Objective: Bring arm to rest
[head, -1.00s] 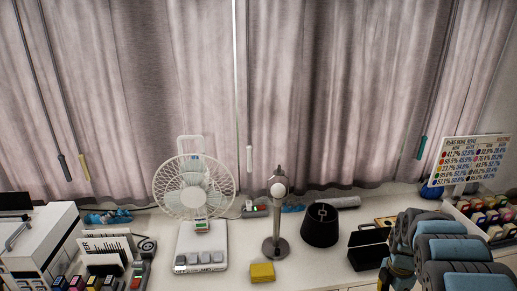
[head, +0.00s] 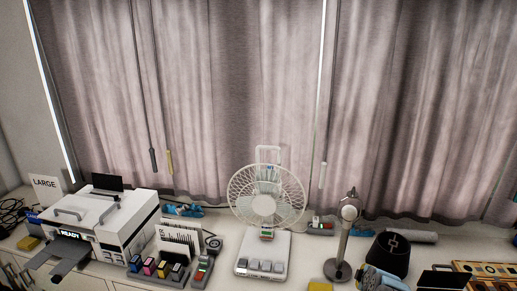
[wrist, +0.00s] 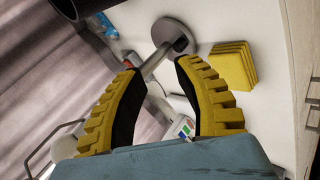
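My gripper (wrist: 158,66) shows in the wrist view as two yellow-and-black fingers. They stand apart with nothing held between them. The grey stand's round base (wrist: 174,34) and its pole show beyond the fingertips, and a yellow block (wrist: 232,64) lies to the right of them.
A white fan (head: 265,196) stands mid-counter, with the metal stand (head: 345,245) and a black lampshade-like object (head: 388,255) to its right. Curtains (head: 230,80) hang behind.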

